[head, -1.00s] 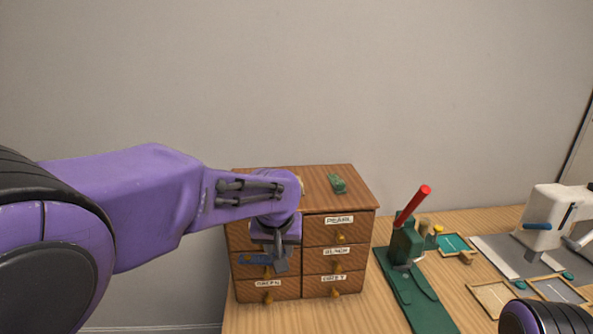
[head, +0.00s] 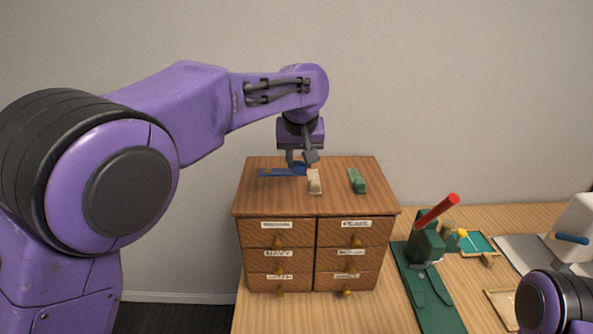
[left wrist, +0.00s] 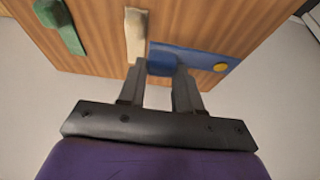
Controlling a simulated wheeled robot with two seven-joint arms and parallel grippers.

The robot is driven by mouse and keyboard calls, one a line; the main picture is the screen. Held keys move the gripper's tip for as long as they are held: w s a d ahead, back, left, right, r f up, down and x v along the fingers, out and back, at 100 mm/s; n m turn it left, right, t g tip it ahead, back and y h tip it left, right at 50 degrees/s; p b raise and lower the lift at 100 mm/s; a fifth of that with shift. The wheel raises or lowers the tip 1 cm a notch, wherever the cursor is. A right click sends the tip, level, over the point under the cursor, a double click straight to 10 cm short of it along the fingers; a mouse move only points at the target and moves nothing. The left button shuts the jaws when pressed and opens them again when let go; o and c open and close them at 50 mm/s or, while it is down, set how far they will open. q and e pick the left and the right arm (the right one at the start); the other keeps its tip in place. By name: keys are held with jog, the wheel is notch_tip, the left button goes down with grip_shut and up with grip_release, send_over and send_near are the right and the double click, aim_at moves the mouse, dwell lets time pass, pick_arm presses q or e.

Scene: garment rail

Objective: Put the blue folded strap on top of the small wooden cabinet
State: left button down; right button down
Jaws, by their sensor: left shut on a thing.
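The blue folded strap (head: 280,172) is at the top of the small wooden cabinet (head: 276,204), toward its left back part. My left gripper (head: 302,163) is shut on the strap at its right end and points down from above. In the left wrist view the blue strap (left wrist: 200,62) lies between the fingertips (left wrist: 162,70) and extends right, with a yellow round spot near its end. Whether the strap rests on the top or hangs just above it, I cannot tell. My right gripper is out of view.
A cream folded strap (head: 314,182) and a green one (head: 357,180) lie on the cabinet top, the cream one close beside my gripper. Labelled drawers with knobs face front. A green press with a red handle (head: 437,212) stands to the right. The cabinet top's front is clear.

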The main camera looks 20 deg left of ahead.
aim_at(294, 173)
pick_arm(q)
jog(key=f, duration=0.1)
jog(key=a+f, duration=0.1)
jog(key=f, duration=0.1)
jog(key=f+p, duration=0.1)
jog(key=shift+w+a+f, duration=0.2)
jog(key=shift+w+a, duration=0.1)
jog(key=shift+w+f, duration=0.15)
jog(key=shift+f, duration=0.3)
jog(key=c, duration=0.8)
grip_release()
jog(key=shift+f, duration=0.1)
jog(key=shift+r, duration=0.25)
jog(key=b+v, duration=0.1)
jog(key=v, duration=1.1)
jog(key=shift+f, duration=0.1)
